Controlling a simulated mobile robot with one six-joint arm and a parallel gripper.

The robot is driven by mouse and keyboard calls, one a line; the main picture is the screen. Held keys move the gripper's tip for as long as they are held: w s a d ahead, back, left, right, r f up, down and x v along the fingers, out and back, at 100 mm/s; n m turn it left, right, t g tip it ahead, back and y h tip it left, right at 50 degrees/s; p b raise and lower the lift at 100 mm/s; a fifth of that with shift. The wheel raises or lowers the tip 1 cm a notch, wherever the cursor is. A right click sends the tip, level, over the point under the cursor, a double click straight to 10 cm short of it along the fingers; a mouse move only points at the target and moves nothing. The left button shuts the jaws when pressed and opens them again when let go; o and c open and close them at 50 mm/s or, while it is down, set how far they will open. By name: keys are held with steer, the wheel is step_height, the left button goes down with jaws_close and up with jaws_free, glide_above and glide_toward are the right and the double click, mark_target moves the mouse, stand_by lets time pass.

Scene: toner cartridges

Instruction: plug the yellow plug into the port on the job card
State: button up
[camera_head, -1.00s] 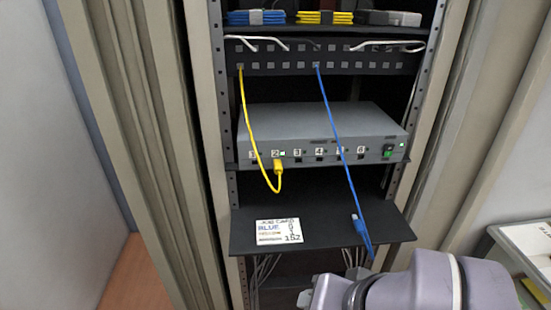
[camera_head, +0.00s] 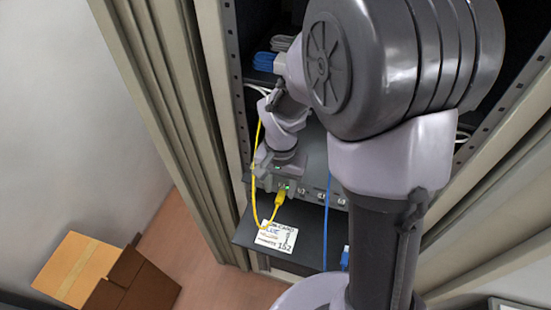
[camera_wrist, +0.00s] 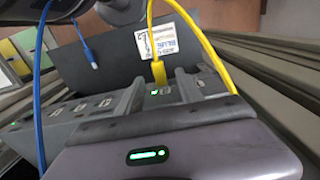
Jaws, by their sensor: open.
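The yellow plug (camera_head: 280,198) sits at the switch front (camera_head: 310,192), by a green light, around port 2; its cable loops down over the shelf. It also shows in the wrist view (camera_wrist: 158,73). My gripper (camera_head: 278,180) is over the switch front at this plug. Its jaws are open around or just behind the plug (camera_wrist: 168,88); I cannot tell if they touch it. The job card (camera_head: 277,237) lies on the black shelf; it shows a blue line and "152", and its yellow line is too small to read. It also shows in the wrist view (camera_wrist: 168,42).
A blue cable (camera_head: 327,225) hangs right of my gripper, its loose plug (camera_head: 345,258) low by the shelf; that plug also shows in the wrist view (camera_wrist: 93,62). My arm hides much of the rack. A cardboard box (camera_head: 105,272) stands on the floor at left.

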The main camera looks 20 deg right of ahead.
steer(key=shift+w+d+f, duration=0.1)
steer(key=shift+f, duration=1.35)
jaws_close()
steer(key=c, duration=0.8)
jaws_free()
jaws_close()
steer(key=s+a, duration=0.1)
steer(key=s+a+b, duration=0.1)
steer(key=s, duration=0.1)
